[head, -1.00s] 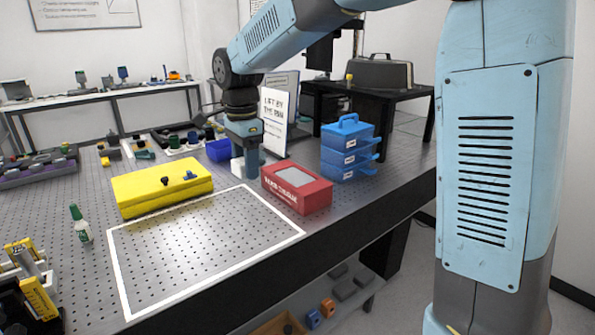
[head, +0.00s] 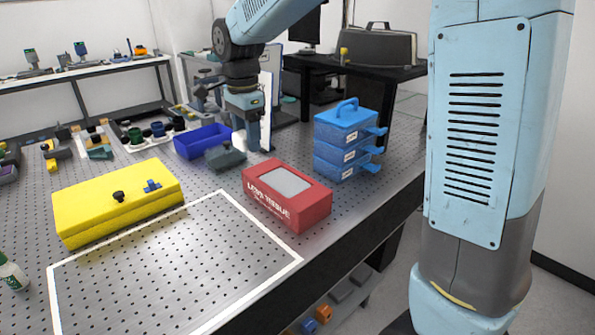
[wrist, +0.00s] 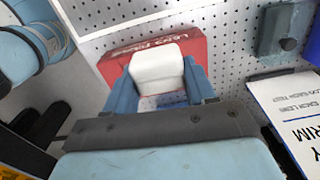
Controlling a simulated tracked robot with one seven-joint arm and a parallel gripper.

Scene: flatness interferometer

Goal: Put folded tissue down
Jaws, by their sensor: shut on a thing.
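The folded tissue (wrist: 156,68) is a white, soft-edged block in the wrist view. My gripper (wrist: 157,82) is shut on it, with one blue finger on each side. Behind the tissue in that view is the red lens tissue box (wrist: 118,62), partly covered by it. In the head view my gripper (head: 252,146) points down just behind the red box (head: 290,208). I cannot make out the tissue clearly there, nor tell its height above the table.
A white outlined area (head: 62,300) on the perforated table is empty. A yellow case (head: 100,212), a blue bin (head: 190,146), a dark grey-green object (head: 226,158) and blue stacked drawers (head: 340,140) stand around. A printed sign (wrist: 290,100) is close by at right.

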